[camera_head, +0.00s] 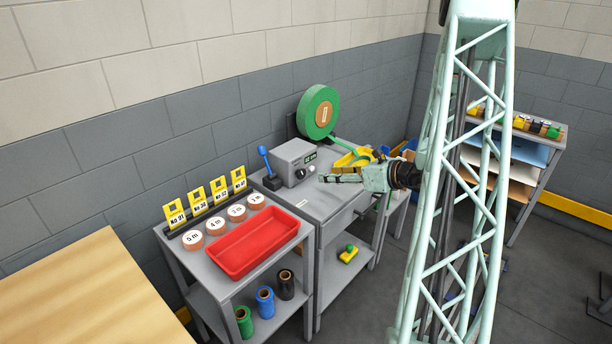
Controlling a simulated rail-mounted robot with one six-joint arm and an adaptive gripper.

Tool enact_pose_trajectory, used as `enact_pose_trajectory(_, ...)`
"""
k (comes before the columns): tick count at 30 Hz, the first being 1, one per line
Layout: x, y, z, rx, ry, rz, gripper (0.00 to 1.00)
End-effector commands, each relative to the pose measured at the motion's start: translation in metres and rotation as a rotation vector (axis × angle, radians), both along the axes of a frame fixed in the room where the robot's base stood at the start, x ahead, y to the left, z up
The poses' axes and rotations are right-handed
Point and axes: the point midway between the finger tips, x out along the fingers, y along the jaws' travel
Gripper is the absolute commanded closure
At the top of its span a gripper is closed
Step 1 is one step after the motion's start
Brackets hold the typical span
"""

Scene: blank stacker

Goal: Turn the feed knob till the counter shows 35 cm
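A grey feed box (291,153) stands on the grey metal bench, with a small green-lit counter (311,156) on its front. The digits are too small to read. A round knob (300,174) shows low on the box front, and a second dark one sits just right of it; I cannot tell which is the feed knob. My gripper (322,178) is level, its fingers pointing left, just in front and to the right of the box. It looks close to the knobs, but I cannot tell whether it touches one. The finger gap is too small to judge.
A blue-handled lever (264,160) stands left of the box. A green tape roll (318,111) stands behind it, its strip running to a yellow part (354,158). A red tray (253,243), round labelled pieces and yellow number tags occupy the left table. My arm's lattice column hides the right middle.

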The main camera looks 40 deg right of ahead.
Motion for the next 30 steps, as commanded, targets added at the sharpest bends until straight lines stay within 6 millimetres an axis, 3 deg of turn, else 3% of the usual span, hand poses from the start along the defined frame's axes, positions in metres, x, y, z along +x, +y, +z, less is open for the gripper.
enact_pose_trajectory(17, 0.002, -0.002, -0.003, 0.004, 0.001, -0.007, 0.6)
enact_pose_trajectory(30, 0.032, 0.004, -0.017, 0.004, 0.001, -0.006, 0.6)
